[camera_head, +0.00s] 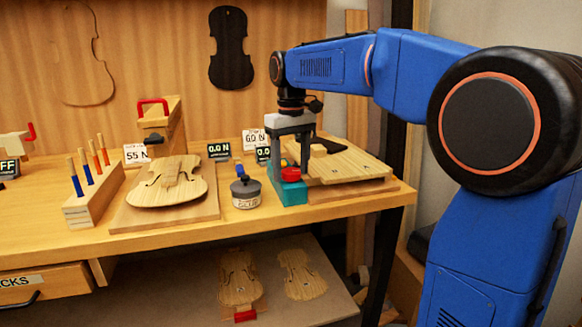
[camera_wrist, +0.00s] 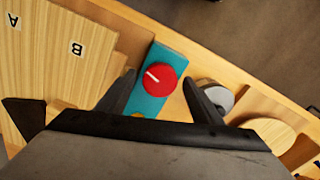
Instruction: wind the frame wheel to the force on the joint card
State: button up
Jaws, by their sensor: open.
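A red round wheel (camera_head: 291,174) with a white pointer line sits on a teal block (camera_head: 292,196) at the bench's right part. It also shows in the wrist view (camera_wrist: 159,79), with the pointer toward the upper left. My gripper (camera_head: 293,160) is open above the wheel. In the wrist view its two fingers (camera_wrist: 160,82) stand on either side of the wheel, with nothing seen held. Behind it stands a white card (camera_head: 254,139) that seems to read 60 N. A dark display (camera_head: 263,154) partly hidden by my gripper shows a reading starting 0.
A pale wooden board (camera_head: 345,168) with lettered tags lies right of the teal block. A grey pot (camera_head: 245,193) stands close on its left. Further left are a 0.0 N display (camera_head: 218,150), a violin body (camera_head: 168,184), a 55 N card (camera_head: 136,153) and a tool rack (camera_head: 94,200).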

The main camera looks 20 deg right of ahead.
aim_at(291, 171)
jog(key=shift+c, duration=0.7)
jog(key=c, duration=0.9)
jog(key=shift+m, duration=2.2)
jog(key=o, duration=1)
jog(key=shift+o, duration=0.2)
jog(key=shift+r, duration=0.1)
notch_tip(291, 171, up, 17)
jog(key=shift+r, duration=0.15)
